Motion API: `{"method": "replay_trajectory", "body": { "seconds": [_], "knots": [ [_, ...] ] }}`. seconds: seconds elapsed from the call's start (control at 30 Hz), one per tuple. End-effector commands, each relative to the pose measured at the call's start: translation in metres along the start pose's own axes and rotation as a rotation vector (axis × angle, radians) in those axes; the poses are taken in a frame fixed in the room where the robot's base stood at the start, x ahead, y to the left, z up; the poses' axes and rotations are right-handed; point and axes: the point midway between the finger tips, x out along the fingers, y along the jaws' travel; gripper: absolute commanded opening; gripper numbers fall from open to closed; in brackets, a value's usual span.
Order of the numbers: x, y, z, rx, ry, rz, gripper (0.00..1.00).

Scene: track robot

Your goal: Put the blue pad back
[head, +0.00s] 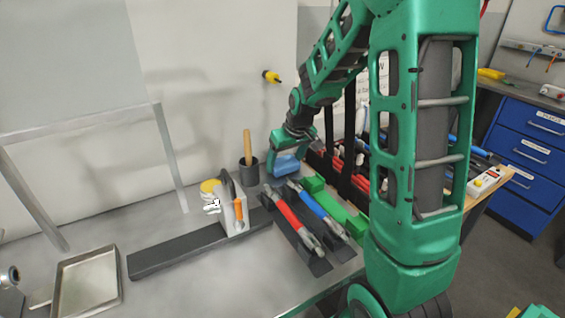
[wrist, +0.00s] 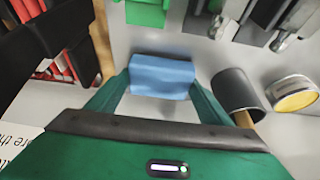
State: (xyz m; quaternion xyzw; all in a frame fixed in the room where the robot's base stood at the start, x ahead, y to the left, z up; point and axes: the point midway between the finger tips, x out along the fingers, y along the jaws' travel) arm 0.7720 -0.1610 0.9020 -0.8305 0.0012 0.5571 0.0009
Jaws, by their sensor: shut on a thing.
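The blue pad (wrist: 162,77) is a small soft-looking block. In the wrist view it lies between the two green fingers of my gripper (wrist: 160,88), which are shut on it. In the head view the pad (head: 286,165) shows below my gripper (head: 288,148), near the back of the grey table, right of a dark cup. I cannot tell whether its underside touches the table.
The dark cup (head: 249,172) with a wooden handle stands just left of the pad. Red-handled (head: 284,212) and blue-handled (head: 318,207) tools lie on dark holders in front. A green block (head: 335,205) is right. A metal tray (head: 88,283) sits front left.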

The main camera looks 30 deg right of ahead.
Motion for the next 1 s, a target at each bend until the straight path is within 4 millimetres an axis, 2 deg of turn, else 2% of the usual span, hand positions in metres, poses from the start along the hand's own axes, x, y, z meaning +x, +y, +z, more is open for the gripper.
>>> {"method": "replay_trajectory", "body": {
  "seconds": [0.37,0.4,0.43,0.47,0.77,0.87,1.0],
  "knots": [
    [0.005,0.000,0.000,0.000,0.001,0.000,0.49],
    [0.004,0.000,0.000,0.000,0.002,0.000,0.83],
    [0.004,0.000,0.000,0.000,0.002,0.000,0.90],
    [0.004,0.000,0.000,0.000,0.002,0.000,0.92],
    [0.003,0.000,-0.001,0.000,0.002,0.000,0.92],
    [-0.003,0.000,-0.002,0.001,0.003,0.000,0.92],
    [-0.022,0.001,-0.002,0.001,0.006,0.001,0.92]
  ]
}}
